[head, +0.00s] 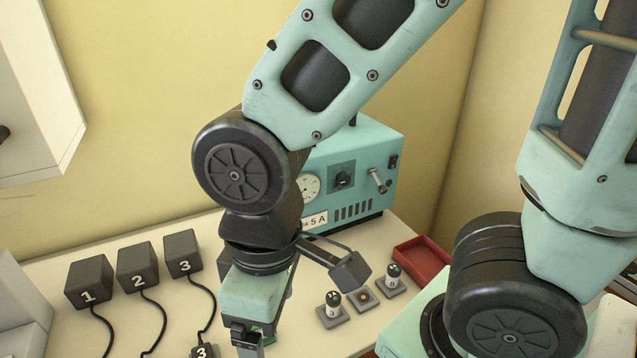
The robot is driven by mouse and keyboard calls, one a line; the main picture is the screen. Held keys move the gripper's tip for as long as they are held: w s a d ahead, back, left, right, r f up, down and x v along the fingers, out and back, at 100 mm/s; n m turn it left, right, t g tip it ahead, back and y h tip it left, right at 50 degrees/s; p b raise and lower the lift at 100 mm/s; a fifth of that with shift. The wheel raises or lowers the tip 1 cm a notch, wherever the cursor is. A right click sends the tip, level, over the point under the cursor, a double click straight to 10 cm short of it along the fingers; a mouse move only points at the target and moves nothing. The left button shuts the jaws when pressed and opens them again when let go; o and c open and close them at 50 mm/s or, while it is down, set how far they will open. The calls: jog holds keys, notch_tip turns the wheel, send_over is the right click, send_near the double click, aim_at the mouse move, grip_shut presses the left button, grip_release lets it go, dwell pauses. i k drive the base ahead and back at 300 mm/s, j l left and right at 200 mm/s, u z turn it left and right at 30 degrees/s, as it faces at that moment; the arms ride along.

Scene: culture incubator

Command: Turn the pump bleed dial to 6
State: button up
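The pump, a teal box (372,142), stands on the bench against the back wall, partly hidden behind my arm. Its front has a round white gauge (309,187), a black dial (343,180) on a dark square plate, a metal spout-like fitting (377,181) and a dark switch (393,161). The dial's numbers and pointer are too small to read. My gripper (247,345) hangs at the bottom edge, in front of and left of the pump, well away from the dial. Its tips are cut off by the picture edge, so its opening does not show.
Black boxes marked 1 (88,283), 2 (138,266) and 3 (183,252) with cables stand on the left of the bench. Small capped vials (333,308) on grey pads and a red tray (421,258) lie in front of the pump. A white cabinet (35,90) hangs upper left.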

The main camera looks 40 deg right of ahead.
aim_at(344, 178)
jog(key=k+j, duration=0.1)
jog(key=j, duration=0.15)
jog(key=k+j, duration=0.15)
jog(key=z, duration=0.4)
jog(key=j+z, duration=0.15)
jog(key=z, duration=0.65)
jog(key=k+z, duration=0.1)
jog(key=z, duration=0.3)
